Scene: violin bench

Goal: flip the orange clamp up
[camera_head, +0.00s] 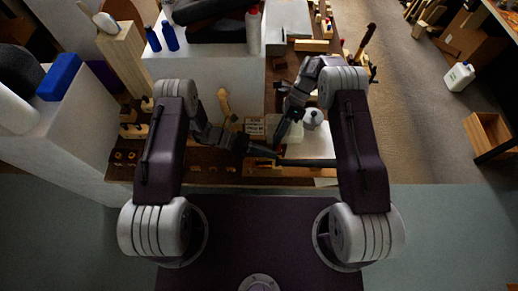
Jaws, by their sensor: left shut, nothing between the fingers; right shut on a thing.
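I cannot clearly make out the orange clamp; the area where my two grippers meet is dark and small. My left gripper (265,152) reaches in from the left, low over the bench, and is shut with nothing seen in it. My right gripper (279,138) points down and to the left, its tips close to the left gripper's tips. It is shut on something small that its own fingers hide. A dark bar (308,162) lies just right of the tips, across the front of a pale board (312,146).
The brown bench (205,174) holds small wooden parts at its left. A curved tan wooden piece (224,103) stands behind the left gripper. A round white-grey object (313,117) sits beside my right gripper. A white block (215,72) with blue bottles (169,36) stands behind.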

